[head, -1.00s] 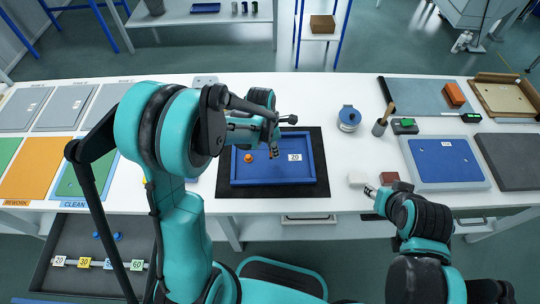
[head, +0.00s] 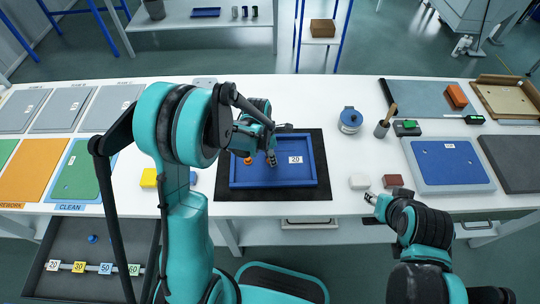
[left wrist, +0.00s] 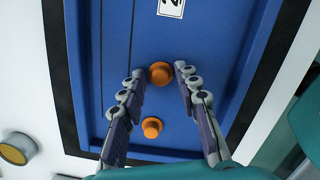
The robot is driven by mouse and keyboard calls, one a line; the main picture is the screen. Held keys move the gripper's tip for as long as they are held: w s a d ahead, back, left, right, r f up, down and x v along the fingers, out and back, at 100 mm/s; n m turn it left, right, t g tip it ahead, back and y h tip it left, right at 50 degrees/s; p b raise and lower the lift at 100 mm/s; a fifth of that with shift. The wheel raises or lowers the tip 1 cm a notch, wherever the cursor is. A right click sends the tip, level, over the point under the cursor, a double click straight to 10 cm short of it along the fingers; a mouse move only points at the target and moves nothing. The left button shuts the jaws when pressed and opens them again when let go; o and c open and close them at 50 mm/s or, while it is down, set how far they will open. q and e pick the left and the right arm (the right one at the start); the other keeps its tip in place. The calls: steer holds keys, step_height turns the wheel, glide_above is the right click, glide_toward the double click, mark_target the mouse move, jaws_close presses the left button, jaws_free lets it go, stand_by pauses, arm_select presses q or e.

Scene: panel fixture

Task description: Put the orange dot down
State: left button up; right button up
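A blue tray (head: 302,178) with a white "20" label (head: 295,160) lies on a black mat (head: 323,205). An orange dot (head: 248,161) sits in the tray's left part; it also shows in the left wrist view (left wrist: 152,127). My left gripper (head: 271,158) is low over the tray, right of that dot. Whether this dot touches the tray floor is unclear. My right gripper (head: 371,198) is at the table's front edge; its fingers are too small to read.
A blue-lidded round container (head: 350,119) stands behind the tray's right. A blue panel (head: 447,163) lies right. A green board (head: 78,178) is left, above an open drawer (head: 62,285).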

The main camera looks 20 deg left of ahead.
arm_select(q)
steer(key=shift+r, duration=0.15)
steer(key=shift+r+p, duration=0.3)
steer(key=shift+r, duration=0.05)
step_height(320, 180, up, 11)
steer(key=s+a+p, duration=0.1)
steer(key=a+p, duration=0.1)
steer(key=p, duration=0.2)
steer(key=s+r+m+t, duration=0.2)
steer(key=s+m, duration=0.3)
steer(key=m, duration=0.3)
steer(key=s+r+m+t+y, duration=0.1)
steer(key=s+r+m+t, duration=0.1)
steer(key=s+r+m, duration=0.3)
steer(key=s+r+m+t, duration=0.2)
steer(key=s+m, duration=0.3)
steer(key=m, duration=0.7)
steer(key=shift+s+a+r+m, duration=0.25)
steer(key=shift+s+r+m, duration=0.15)
steer(key=shift+r, duration=0.4)
steer(key=shift+f, duration=0.1)
